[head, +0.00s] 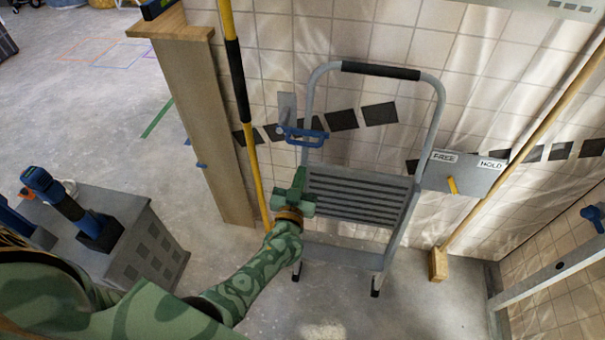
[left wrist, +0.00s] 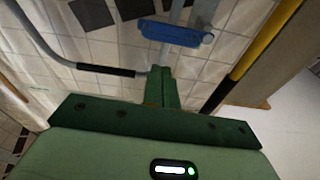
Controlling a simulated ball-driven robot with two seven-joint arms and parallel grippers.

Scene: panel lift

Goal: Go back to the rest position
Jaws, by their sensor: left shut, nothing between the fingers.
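My left gripper (head: 297,192) is green and reaches in from the lower left in the head view. It is shut and empty, in front of the grey step ladder (head: 360,195). In the left wrist view its closed fingers (left wrist: 162,88) point toward the tiled wall. A blue clamp-like handle (head: 303,135) is just beyond the fingertips in the head view, and it also shows in the left wrist view (left wrist: 175,33). The fingers look apart from it. My right gripper is not in view.
A yellow pole (head: 256,170) stands left of the ladder beside a wooden post (head: 205,120). A panel with a FREE/HOLD label (head: 465,173) and a yellow lever is to the right. A grey case (head: 145,245) with blue tools stands at the lower left. Floor behind it is open.

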